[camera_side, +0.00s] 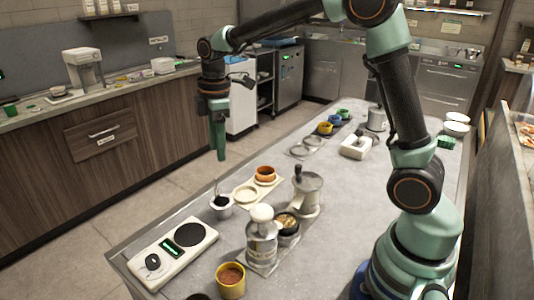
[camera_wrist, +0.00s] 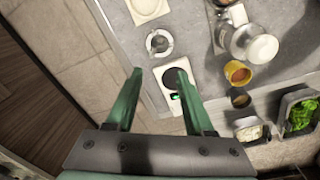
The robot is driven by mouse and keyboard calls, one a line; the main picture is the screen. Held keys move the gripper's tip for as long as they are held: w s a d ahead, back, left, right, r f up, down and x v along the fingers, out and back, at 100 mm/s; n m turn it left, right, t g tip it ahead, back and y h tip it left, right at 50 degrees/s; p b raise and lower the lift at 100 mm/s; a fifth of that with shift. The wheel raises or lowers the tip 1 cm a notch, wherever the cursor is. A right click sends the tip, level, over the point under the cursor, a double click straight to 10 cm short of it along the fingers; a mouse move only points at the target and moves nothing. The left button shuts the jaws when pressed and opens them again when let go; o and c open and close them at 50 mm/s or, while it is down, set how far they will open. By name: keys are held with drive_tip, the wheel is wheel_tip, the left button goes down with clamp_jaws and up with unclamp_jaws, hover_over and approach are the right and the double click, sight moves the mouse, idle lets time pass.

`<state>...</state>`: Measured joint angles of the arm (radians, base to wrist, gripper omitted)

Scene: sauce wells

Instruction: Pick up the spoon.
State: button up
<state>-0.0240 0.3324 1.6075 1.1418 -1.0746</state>
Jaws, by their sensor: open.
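A thin, pale upright piece, which looks like the spoon's handle (camera_side: 216,187), sticks up from a small metal cup (camera_side: 222,211) near the table's left edge. The cup holds something dark. The cup also shows in the wrist view (camera_wrist: 159,43), beyond my fingertips, but the spoon is too small to make out clearly there. My gripper (camera_side: 221,156) hangs pointing down above the floor side of the table edge, higher than the cup and apart from it. In the wrist view its two green fingers (camera_wrist: 158,76) are spread wide with nothing between them.
A white scale (camera_side: 173,247) with a black disc lies at the table's front left. A metal grinder-like pot (camera_side: 306,194), a silver canister (camera_side: 262,240) and a yellow cup (camera_side: 231,281) stand right of the metal cup. An orange bowl (camera_side: 265,174) stands behind.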

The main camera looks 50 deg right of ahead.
sight(215, 179)
drive_tip(key=w+f+n, duration=0.1)
drive_tip(key=f, duration=0.1)
drive_tip(key=shift+w+a+f+n+g, duration=0.1)
drive_tip(key=shift+w+f+n+g, duration=0.2)
drive_tip(key=shift+w+f+n, duration=0.1)
wheel_tip(215, 179, down, 7)
drive_tip(key=shift+r, duration=0.1)
drive_tip(key=shift+w+d+f, duration=0.15)
drive_tip(key=shift+f, duration=1.2)
drive_tip(key=shift+w+d+f, duration=0.1)
drive_tip(key=shift+d+f, duration=0.05)
drive_tip(key=shift+f, duration=1.15)
clamp_jaws()
